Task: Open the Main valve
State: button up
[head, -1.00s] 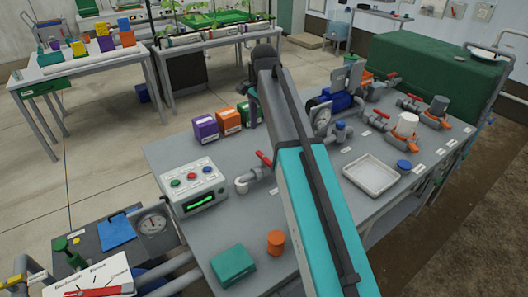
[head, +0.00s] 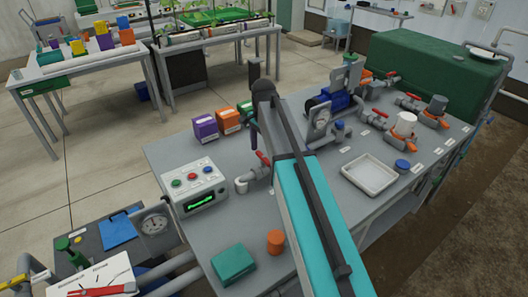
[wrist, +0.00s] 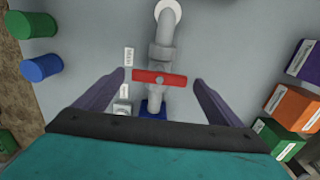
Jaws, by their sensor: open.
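The valve's red lever handle (wrist: 159,78) shows in the wrist view, lying crosswise over a grey pipe (wrist: 163,52). My gripper (wrist: 159,80) is open, with one dark purple finger beyond each end of the lever; I see no contact. In the head view a red-handled valve (head: 263,158) stands on a grey elbow pipe left of my arm, apparently the same one.
A control box (head: 194,187) with coloured buttons and a lit green display stands left of the valve. Purple (head: 205,127) and orange (head: 228,121) boxes stand behind.

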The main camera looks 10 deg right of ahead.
jog(key=shift+f, duration=0.1)
jog(key=c, duration=1)
jog(key=shift+d, duration=0.15)
jog(key=shift+c, duration=0.3)
